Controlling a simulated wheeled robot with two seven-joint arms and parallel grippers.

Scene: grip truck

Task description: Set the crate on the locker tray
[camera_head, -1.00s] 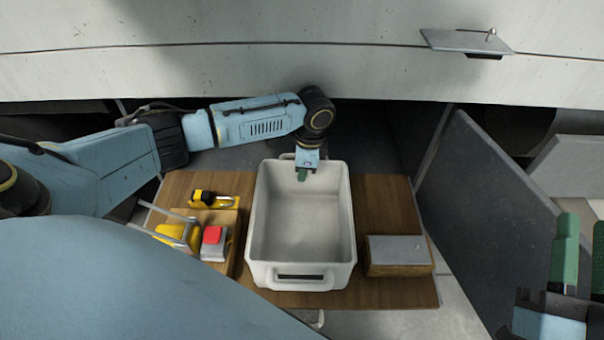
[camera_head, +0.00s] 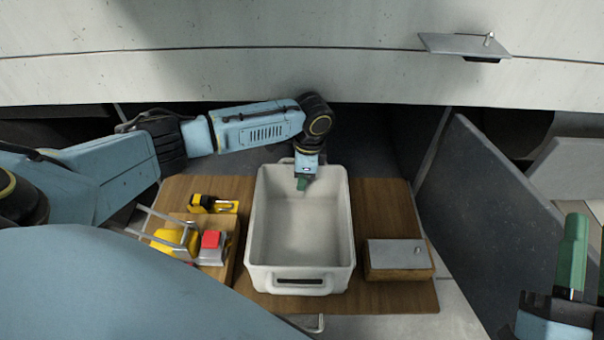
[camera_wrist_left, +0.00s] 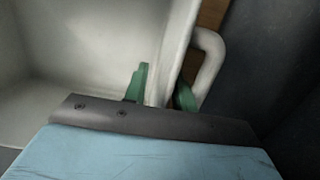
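The white crate (camera_head: 345,250) stands upright and empty on a wooden board (camera_head: 385,205). My left gripper (camera_head: 304,182) is at the crate's far end, pointing down. In the left wrist view its green fingers (camera_wrist_left: 162,90) straddle the crate wall (camera_wrist_left: 178,45), one inside and one outside by the far handle (camera_wrist_left: 212,60). The fingers are apart, with some room visible beside the wall. My right gripper (camera_head: 588,228) is at the right edge, partly cut off, its fingers apart and empty. I cannot tell which surface is the locker tray.
Left of the crate lie a yellow tool (camera_head: 213,203) and a wooden box (camera_head: 232,240) with yellow and red items. A grey-topped wooden block (camera_head: 397,255) is close at its right. A pale panel (camera_head: 250,60) with a latch plate (camera_head: 463,44) spans behind; a dark panel (camera_head: 490,220) stands right.

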